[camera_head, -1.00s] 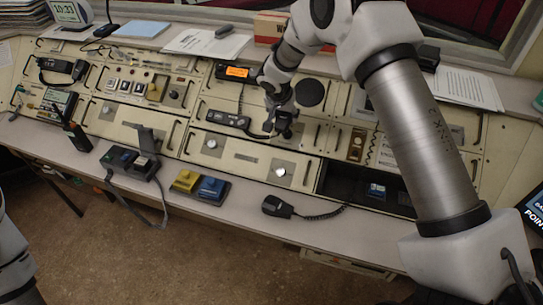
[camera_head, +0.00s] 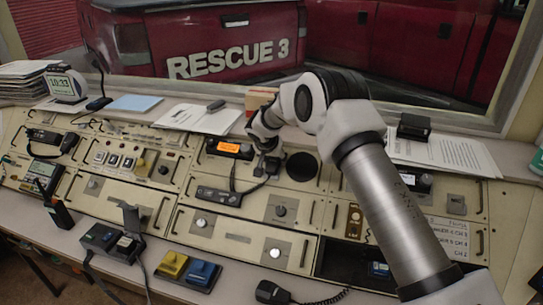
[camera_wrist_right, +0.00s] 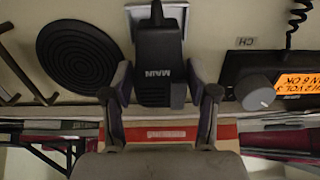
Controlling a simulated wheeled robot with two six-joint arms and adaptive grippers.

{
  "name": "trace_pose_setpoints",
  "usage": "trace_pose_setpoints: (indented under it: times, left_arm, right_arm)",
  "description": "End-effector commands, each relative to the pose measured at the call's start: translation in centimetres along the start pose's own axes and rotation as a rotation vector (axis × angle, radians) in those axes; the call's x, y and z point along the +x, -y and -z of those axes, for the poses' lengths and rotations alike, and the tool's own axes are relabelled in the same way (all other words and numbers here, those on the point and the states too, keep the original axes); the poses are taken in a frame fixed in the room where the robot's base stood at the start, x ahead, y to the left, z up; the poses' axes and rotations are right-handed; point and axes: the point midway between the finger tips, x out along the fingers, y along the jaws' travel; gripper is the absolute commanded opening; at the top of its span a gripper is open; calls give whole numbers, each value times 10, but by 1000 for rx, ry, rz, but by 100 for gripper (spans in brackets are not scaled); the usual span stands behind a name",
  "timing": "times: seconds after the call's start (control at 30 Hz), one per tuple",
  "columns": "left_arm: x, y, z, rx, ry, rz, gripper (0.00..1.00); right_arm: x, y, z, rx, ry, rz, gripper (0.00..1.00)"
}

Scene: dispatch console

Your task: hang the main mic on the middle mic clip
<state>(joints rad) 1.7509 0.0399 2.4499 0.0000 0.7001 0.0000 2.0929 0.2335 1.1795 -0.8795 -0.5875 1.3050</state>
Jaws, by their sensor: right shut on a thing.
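The main mic (camera_wrist_right: 160,62) is a black handset marked MAIN, upside down in the right wrist view. My right gripper (camera_wrist_right: 160,92) is shut on its sides. A pale plate (camera_wrist_right: 130,18), seemingly a mic clip, shows behind the mic's upper end; the mic hides most of it, so I cannot tell whether they touch. In the head view my right gripper (camera_head: 268,168) is over the upper console panel, between the orange-lit radio (camera_head: 230,148) and the round black speaker (camera_head: 301,167). My left gripper is out of view.
Another black hand mic (camera_head: 272,292) with a coiled cord lies at the front desk edge. A black handset unit (camera_head: 218,195) sits below the radio. Blue and yellow pedals (camera_head: 188,268) stand at the front. Papers (camera_head: 200,118) lie on the back ledge.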

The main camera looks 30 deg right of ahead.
Motion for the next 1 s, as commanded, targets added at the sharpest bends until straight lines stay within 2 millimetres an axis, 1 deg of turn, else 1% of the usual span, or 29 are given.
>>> trace_pose_setpoints:
  times: [0.03, 0.37, 0.4, 0.43, 0.47, 0.8, 0.87, 0.93, 1.0]
  left_arm:
    - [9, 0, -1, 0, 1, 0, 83]
    - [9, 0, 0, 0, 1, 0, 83]
    - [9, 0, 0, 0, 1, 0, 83]
    - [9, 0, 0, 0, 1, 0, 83]
    - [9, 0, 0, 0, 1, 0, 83]
    - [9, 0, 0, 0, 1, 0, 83]
    - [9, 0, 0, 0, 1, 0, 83]
    - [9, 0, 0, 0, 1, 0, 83]
    - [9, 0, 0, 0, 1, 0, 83]
  right_arm:
    - [6, 0, -4, 0, 0, 0, 17]
    - [5, 0, -4, 1, 0, 0, 17]
    - [5, 0, -4, 1, 0, 0, 68]
    - [5, 0, -4, 1, 0, 0, 79]
    - [5, 0, -4, 1, 0, 0, 87]
    - [4, 0, -4, 0, 1, 0, 87]
    - [0, 0, -3, 0, 0, 1, 87]
    - [-10, 0, -3, 0, 0, 1, 87]
    - [-25, 0, -3, 1, 0, 1, 87]
